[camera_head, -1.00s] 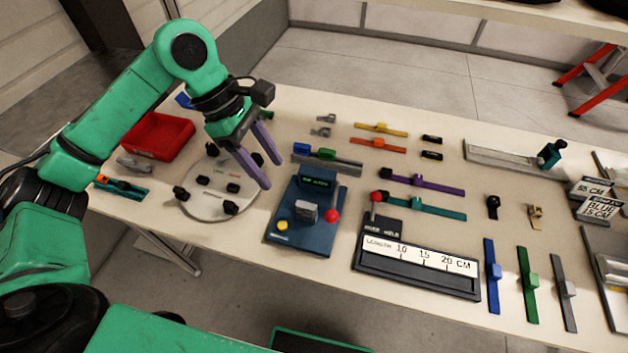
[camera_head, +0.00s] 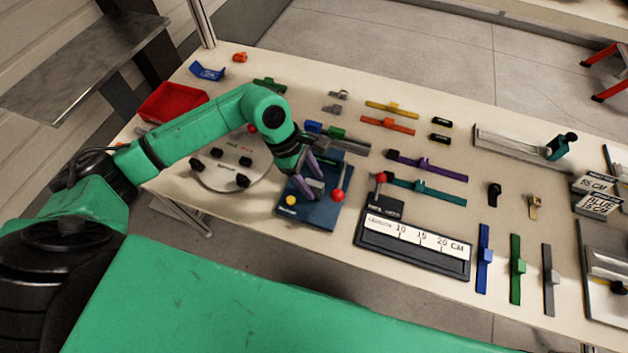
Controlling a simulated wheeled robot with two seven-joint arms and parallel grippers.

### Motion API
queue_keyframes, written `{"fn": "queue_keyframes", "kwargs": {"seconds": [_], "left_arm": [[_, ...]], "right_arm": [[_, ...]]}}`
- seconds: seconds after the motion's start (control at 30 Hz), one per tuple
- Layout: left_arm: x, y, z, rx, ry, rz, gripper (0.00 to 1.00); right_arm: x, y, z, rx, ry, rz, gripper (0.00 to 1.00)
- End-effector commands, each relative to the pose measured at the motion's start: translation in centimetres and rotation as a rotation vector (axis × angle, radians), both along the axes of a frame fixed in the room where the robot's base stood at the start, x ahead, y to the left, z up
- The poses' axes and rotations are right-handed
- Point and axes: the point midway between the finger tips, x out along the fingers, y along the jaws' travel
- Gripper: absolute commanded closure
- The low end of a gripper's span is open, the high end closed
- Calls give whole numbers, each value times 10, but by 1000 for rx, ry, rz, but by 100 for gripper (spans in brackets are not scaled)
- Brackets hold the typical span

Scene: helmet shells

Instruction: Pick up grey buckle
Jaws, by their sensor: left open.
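A small grey block (camera_head: 317,187), which looks like the grey buckle, sits on the blue station (camera_head: 325,214) left of its red-knobbed lever. Two more small grey pieces, one (camera_head: 340,94) behind the other (camera_head: 332,108), lie on the table farther back. My left gripper (camera_head: 309,180), with purple fingers, points down over the blue station. Its jaws are open close to the grey block and partly overlap the station. I cannot tell whether the fingers touch the block. My right gripper is not in view.
A round plate with black knobs (camera_head: 228,160) is left of the station, under my left arm. A red tray (camera_head: 171,103) stands farther left. The black length gauge (camera_head: 413,246) and its red-knobbed lever (camera_head: 381,178) are to the right. Coloured straps lie beyond.

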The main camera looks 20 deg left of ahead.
Motion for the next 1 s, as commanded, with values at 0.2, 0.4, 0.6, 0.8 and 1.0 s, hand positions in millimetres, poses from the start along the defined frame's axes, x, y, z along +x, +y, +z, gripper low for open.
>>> {"fn": "queue_keyframes", "kwargs": {"seconds": [0.2,0.4,0.6,0.8,1.0], "left_arm": [[0,0,-1,0,-1,0,65],[0,0,0,0,-1,0,100],[0,0,0,0,-1,0,100],[2,0,14,0,-4,2,100],[2,0,66,-1,-11,-1,100]], "right_arm": [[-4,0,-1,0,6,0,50],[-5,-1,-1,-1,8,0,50],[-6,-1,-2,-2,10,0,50],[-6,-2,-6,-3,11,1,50],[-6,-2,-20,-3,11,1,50]]}}
